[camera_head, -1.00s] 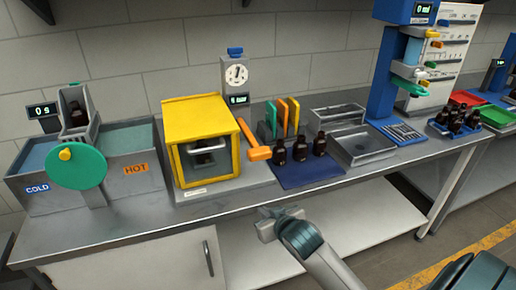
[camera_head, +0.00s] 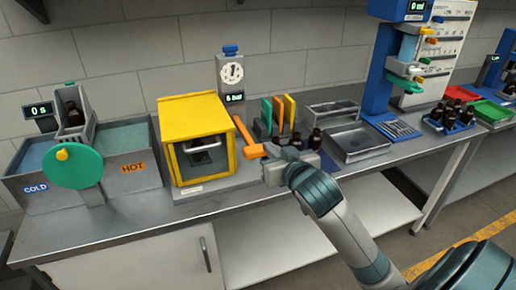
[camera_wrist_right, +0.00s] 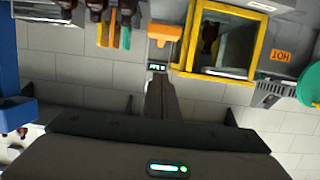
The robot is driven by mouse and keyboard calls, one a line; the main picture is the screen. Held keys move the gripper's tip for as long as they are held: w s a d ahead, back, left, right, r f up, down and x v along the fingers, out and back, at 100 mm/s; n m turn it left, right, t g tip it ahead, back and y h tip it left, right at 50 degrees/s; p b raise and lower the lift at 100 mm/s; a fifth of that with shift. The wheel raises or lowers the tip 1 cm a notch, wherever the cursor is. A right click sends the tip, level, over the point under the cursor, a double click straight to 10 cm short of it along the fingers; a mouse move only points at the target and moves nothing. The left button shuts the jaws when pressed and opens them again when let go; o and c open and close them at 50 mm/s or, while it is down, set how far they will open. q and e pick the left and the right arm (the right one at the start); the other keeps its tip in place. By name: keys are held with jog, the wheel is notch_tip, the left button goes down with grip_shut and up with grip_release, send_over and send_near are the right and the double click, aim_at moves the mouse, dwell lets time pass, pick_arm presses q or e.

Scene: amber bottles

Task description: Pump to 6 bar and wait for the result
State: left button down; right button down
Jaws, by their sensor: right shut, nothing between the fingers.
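A yellow-framed chamber (camera_head: 196,140) with a window stands on the bench. An orange pump lever (camera_head: 245,138) leans at its right side, with a wide orange grip (camera_wrist_right: 164,32) also in the right wrist view. Behind it is a round white gauge (camera_head: 231,72) over a small display (camera_head: 231,97) that seems to read 6 bar. My right gripper (camera_head: 272,172) is shut and empty, just in front of and right of the lever's grip; I cannot tell whether they touch. In the wrist view its dark fingers (camera_wrist_right: 160,98) are together below the lever. A dark shape (camera_wrist_right: 210,36) shows inside the chamber. My left gripper is out of view.
Amber bottles (camera_head: 315,139) stand right of my right gripper, partly hidden by it. Behind are coloured upright plates (camera_head: 278,116). Metal trays (camera_head: 358,141) and a blue press (camera_head: 385,75) stand farther right. Cold and hot baths (camera_head: 130,150) are at left.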

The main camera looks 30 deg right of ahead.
jog(key=w+d+f+p, duration=0.2)
jog(key=w+f, duration=0.4)
jog(key=w, duration=0.3)
jog(key=shift+w+f+p, duration=0.2)
jog(key=shift+f+p, duration=0.1)
jog(key=shift+p, duration=0.6)
jog(key=shift+d, duration=0.1)
